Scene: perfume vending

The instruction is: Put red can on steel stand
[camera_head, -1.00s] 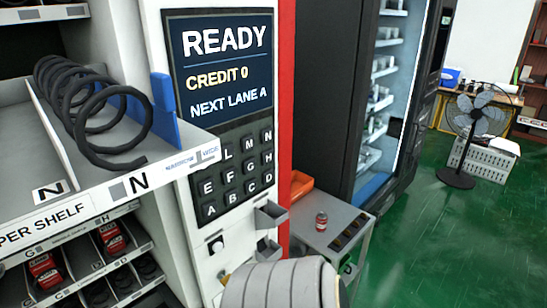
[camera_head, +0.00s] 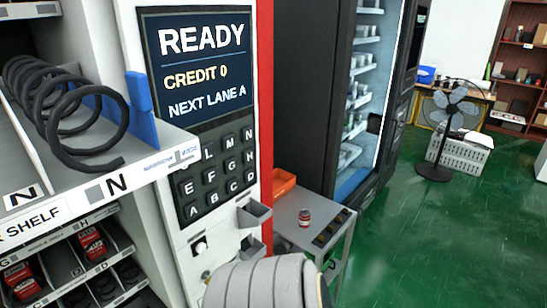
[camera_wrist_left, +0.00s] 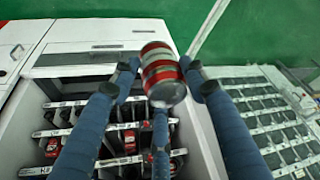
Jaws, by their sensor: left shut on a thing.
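A red can with silver bands (camera_wrist_left: 162,74) is held between the blue fingers of my left gripper (camera_wrist_left: 159,66) in the left wrist view. The gripper is shut on it, and the can is up above the machine's shelves. In the head view, a grey metal stand (camera_head: 290,204) is beside the vending machine. A small red can or jar (camera_head: 305,217) stands upright on it. The held can and the left gripper's fingers do not show in the head view. My right gripper is not in view.
The vending machine's keypad panel (camera_head: 218,175) and a shelf with a black coil (camera_head: 85,120) are at the left. An orange tray (camera_head: 283,182) is on the stand's far side. A dark glass-front cabinet (camera_head: 310,100) is behind. Green floor (camera_head: 440,240) is open at right.

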